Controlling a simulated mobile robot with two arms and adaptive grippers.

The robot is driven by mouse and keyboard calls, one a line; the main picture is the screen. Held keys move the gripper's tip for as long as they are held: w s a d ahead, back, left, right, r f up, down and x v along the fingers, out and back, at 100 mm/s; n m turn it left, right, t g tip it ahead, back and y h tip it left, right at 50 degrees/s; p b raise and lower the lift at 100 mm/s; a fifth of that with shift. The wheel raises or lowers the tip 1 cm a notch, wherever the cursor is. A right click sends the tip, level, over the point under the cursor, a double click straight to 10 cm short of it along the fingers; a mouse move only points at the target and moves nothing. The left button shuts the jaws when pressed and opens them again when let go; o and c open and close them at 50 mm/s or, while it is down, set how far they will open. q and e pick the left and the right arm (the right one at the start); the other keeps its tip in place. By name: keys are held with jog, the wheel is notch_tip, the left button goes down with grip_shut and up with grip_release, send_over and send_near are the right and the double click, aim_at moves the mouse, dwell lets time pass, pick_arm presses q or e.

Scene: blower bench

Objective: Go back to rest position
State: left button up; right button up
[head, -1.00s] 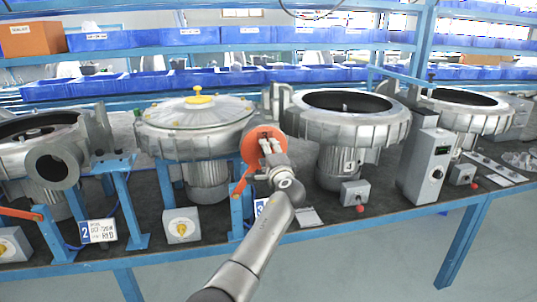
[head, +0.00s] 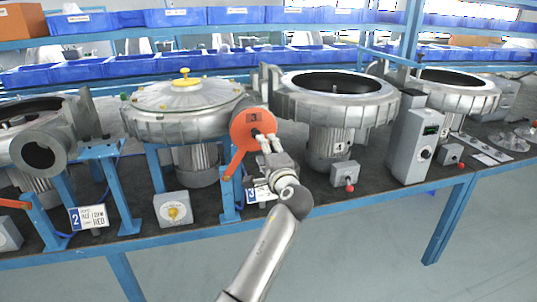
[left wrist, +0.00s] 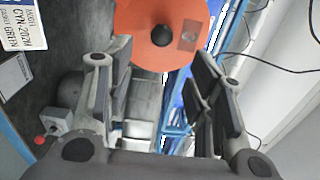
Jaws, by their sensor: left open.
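My left gripper (head: 264,143) is in the middle of the head view, at the end of an arm that comes in from below. Its fingers are open and point at an orange disc (head: 244,124) marked 3, with an orange lever (head: 234,164) at its lower left. In the left wrist view, the two dark fingers (left wrist: 152,72) stand wide apart with nothing held between them. The orange disc (left wrist: 150,32) with a black knob lies beyond the fingertips. My right gripper is not in view.
A blue-framed bench carries several large grey blowers, including one with a yellow-knobbed lid (head: 186,95) and an open one (head: 338,100). A grey control box (head: 415,147) stands at right. Shelves with blue bins run behind. Floor (head: 370,260) in front looks clear.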

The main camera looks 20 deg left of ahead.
pick_arm(q)
jog(key=shift+v, duration=0.85)
jog(key=s+d+f+g+h, duration=0.1)
jog(key=s+f+g+h, duration=0.15)
jog(key=f, duration=1.55)
jog(key=s+d+f+g+h, duration=0.1)
jog(key=s+f+g+h, duration=0.2)
jog(key=f, duration=1.5)
jog(key=s+f+n+g+h, duration=0.1)
jog(key=s+f+g+h, duration=0.1)
jog(key=s+f, duration=1.25)
jog(key=s+a+f+n+g, duration=0.2)
jog(key=s+f, duration=0.5)
jog(key=s, duration=0.7)
jog(key=s+a+f+n+g+h, duration=0.1)
jog(key=s+a+f+n+g, duration=0.1)
jog(key=s+f, duration=0.6)
jog(key=s+a+f+n+g, duration=0.2)
jog(key=s+f, duration=0.5)
jog(key=s, duration=1.5)
jog(key=n+g, duration=0.1)
jog(key=n, duration=0.1)
jog(key=shift+s+f+n+h, duration=0.15)
jog(key=shift+n+h, duration=0.15)
jog(key=shift+h, duration=0.05)
